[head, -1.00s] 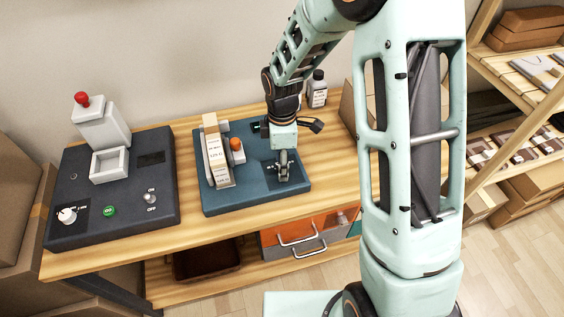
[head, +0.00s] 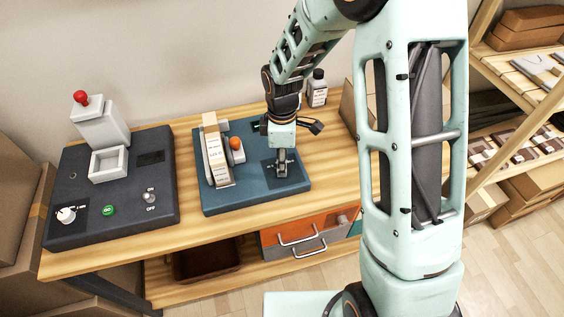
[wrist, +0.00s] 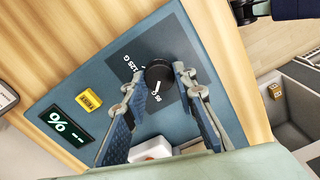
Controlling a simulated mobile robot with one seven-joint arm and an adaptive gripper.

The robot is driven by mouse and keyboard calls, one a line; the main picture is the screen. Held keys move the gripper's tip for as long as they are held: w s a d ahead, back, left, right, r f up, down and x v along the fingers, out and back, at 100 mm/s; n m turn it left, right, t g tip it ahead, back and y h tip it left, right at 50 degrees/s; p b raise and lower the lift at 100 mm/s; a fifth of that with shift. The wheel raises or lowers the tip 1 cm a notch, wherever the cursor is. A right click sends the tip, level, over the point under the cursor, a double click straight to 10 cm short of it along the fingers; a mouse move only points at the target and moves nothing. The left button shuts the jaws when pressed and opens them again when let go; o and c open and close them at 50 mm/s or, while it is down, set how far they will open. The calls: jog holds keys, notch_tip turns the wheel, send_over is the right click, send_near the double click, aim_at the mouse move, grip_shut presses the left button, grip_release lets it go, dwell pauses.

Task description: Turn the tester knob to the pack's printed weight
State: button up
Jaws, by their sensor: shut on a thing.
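The tester (head: 249,196) is a blue box on the wooden bench. Its black knob (wrist: 158,72) sits on a dark dial plate (wrist: 133,62) with white labels; one reads 125 G, another looks like 85 G. A white mark shows on the knob's side toward the second label. My gripper (head: 283,172) points down at the dial in the head view. In the wrist view its fingers (wrist: 157,92) are shut on the knob, one on each side. The pack (head: 214,152), pale with a printed label, stands upright on the tester's left; its print is too small to read surely.
A dark display (wrist: 60,124) with a % sign and a yellow block (wrist: 89,101) are on the tester. An orange-topped part (head: 236,144) stands beside the pack. A dark press (head: 110,220) is to the left, a bottle (head: 317,90) behind.

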jog(key=m+b, duration=0.2)
jog(key=m, duration=0.3)
jog(key=shift+f, duration=0.1)
jog(key=m+b, duration=0.1)
jog(key=m, duration=0.3)
jog(key=shift+m, duration=0.4)
jog(key=m+b, duration=0.1)
jog(key=m, duration=0.3)
jog(key=shift+m, duration=0.3)
jog(key=shift+w+m, duration=0.1)
jog(key=shift+m, duration=2.1)
jog(key=o, duration=1.2)
jog(key=shift+c, duration=0.2)
